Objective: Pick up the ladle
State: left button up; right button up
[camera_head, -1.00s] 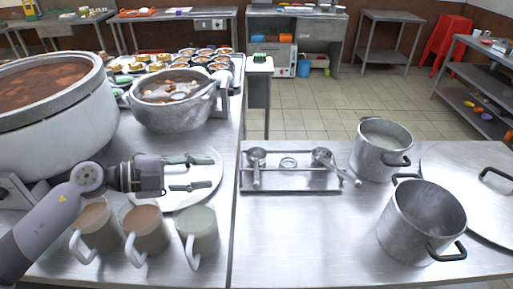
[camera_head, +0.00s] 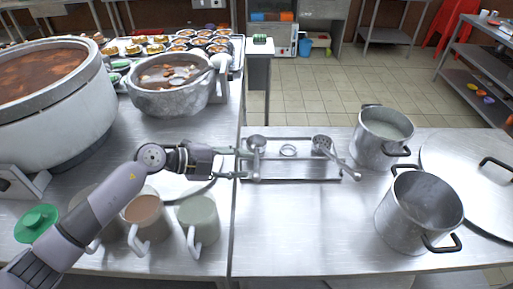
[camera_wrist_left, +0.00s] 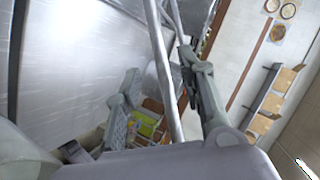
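A metal ladle (camera_head: 257,144) lies at the left of a shallow steel tray (camera_head: 300,178), its handle toward the front. A second, perforated ladle (camera_head: 322,145) lies at the tray's right, its handle pointing front right. My left gripper (camera_head: 241,163) reaches in from the left at the tray's left edge, beside the left ladle's handle. In the left wrist view, my left gripper's fingers (camera_wrist_left: 165,98) are spread, with a thin metal handle (camera_wrist_left: 161,62) running between them. I cannot tell whether either finger touches it. My right gripper is not in view.
Two steel pots (camera_head: 383,137) (camera_head: 420,211) and a large lid (camera_head: 470,165) stand right of the tray. Mugs (camera_head: 200,222) stand near my left arm. A large stockpot (camera_head: 50,115) and a smaller pot (camera_head: 172,88) are at the left. The table's front middle is clear.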

aim_at(257, 161)
pick_arm(q)
jog(key=p+x, duration=0.1)
jog(key=x, duration=0.3)
jog(key=shift+w+d, duration=0.1)
jog(key=shift+d, duration=0.25)
jog(key=shift+d+f, duration=0.1)
jog(key=shift+d, duration=0.15)
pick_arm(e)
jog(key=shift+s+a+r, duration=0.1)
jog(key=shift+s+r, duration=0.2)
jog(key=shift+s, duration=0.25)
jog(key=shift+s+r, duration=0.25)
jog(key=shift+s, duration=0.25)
pick_arm(q)
jog(key=shift+a, duration=0.1)
jog(key=shift+c, duration=0.2)
grip_shut()
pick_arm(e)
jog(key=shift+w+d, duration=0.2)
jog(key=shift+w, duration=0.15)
